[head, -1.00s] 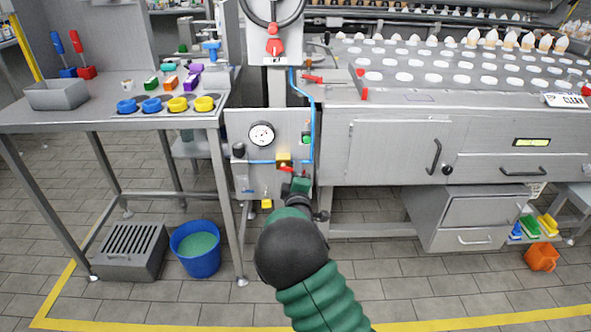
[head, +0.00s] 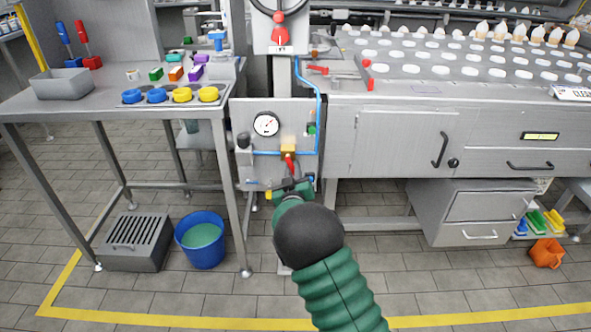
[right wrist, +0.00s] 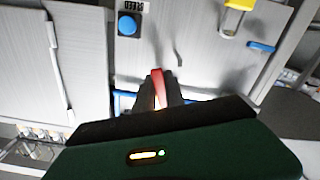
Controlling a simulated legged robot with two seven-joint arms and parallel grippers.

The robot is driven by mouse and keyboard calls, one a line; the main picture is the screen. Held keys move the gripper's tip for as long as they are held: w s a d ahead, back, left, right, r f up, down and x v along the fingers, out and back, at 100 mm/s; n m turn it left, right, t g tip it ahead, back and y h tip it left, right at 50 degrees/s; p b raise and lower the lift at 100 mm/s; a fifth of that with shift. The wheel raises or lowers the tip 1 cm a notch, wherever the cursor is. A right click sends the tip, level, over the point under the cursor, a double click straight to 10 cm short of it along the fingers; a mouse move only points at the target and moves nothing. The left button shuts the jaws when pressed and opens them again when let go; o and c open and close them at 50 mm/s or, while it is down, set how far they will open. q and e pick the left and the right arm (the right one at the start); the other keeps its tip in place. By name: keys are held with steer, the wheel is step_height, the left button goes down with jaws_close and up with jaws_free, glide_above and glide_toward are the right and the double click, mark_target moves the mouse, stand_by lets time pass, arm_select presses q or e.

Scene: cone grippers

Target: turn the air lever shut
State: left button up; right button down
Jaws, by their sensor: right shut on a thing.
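The air lever (head: 290,163) is a red handle below a yellow valve block (head: 288,148) on the grey air panel; it points downward in the head view. My right gripper (head: 291,178) is at the panel, its fingers on the lever's lower end. In the right wrist view the red lever (right wrist: 159,90) shows between the two dark fingers of my right gripper (right wrist: 160,82), which is shut on it. The fingers hide part of the lever. A round gauge (head: 266,124) sits on the panel above left. My left gripper is not in view.
Blue tubing (head: 318,110) runs along the panel. A blue button (right wrist: 128,25) and a yellow part (right wrist: 236,5) lie near the fingers in the wrist view. A metal table (head: 60,108) stands left, a machine cabinet (head: 400,140) right. A blue bucket (head: 203,250) stands on the floor.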

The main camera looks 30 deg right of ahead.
steer(key=shift+w+a+f+m+b, duration=0.1)
steer(key=shift+a+f+m, duration=0.1)
steer(key=shift+m, duration=0.55)
steer(key=shift+w+a+f+m+b, duration=0.1)
steer(key=shift+a+f+m, duration=0.1)
steer(key=shift+m, duration=0.5)
steer(key=shift+w+a+f+m+b, duration=0.1)
steer(key=shift+a+f+m, duration=0.1)
steer(key=shift+m, duration=0.55)
steer(key=shift+a, duration=0.1)
steer(key=c, duration=1.7)
jaws_free()
steer(key=shift+w, duration=0.1)
steer(key=o, duration=0.3)
steer(key=shift+w, duration=0.15)
steer(key=shift+r, duration=0.1)
steer(key=shift+r, duration=0.1)
steer(key=p+v, duration=0.4)
steer(key=v, duration=1.3)
steer(key=shift+p, duration=0.4)
